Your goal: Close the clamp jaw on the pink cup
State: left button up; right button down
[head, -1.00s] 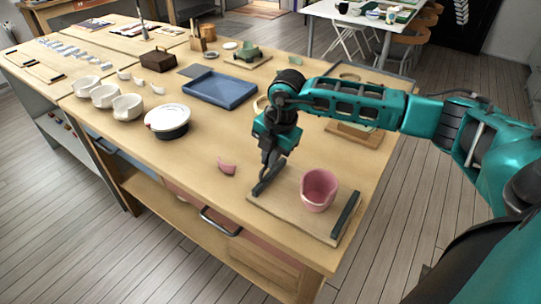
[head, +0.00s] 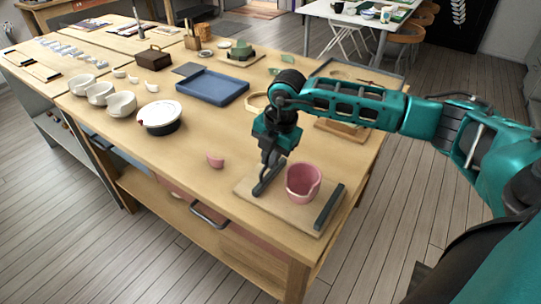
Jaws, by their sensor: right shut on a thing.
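The pink cup (head: 303,184) stands upright on a wooden clamp board (head: 291,213) near the table's front right corner. Its rim looks uneven. A fixed dark jaw (head: 329,206) lies along the board's right side, a small gap from the cup. The dark clamp jaw (head: 261,189) is on the cup's left, very close to it; I cannot tell whether they touch. My right gripper (head: 267,176) reaches down from above and is shut on this left jaw. A small pink piece (head: 215,161) lies on the table left of the board. My left gripper is not in view.
A blue tray (head: 212,87), a white lidded bowl (head: 160,116) and several white cups (head: 121,103) stand further back and left. The tabletop left of the clamp board is mostly clear.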

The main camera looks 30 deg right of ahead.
jog(key=shift+w, duration=0.2)
jog(key=c, duration=1.2)
grip_release()
jog(key=shift+r, duration=0.15)
notch_tip(320, 180, up, 12)
jog(key=s, duration=0.2)
jog(key=shift+s+d+r, duration=0.2)
jog(key=shift+d, duration=0.25)
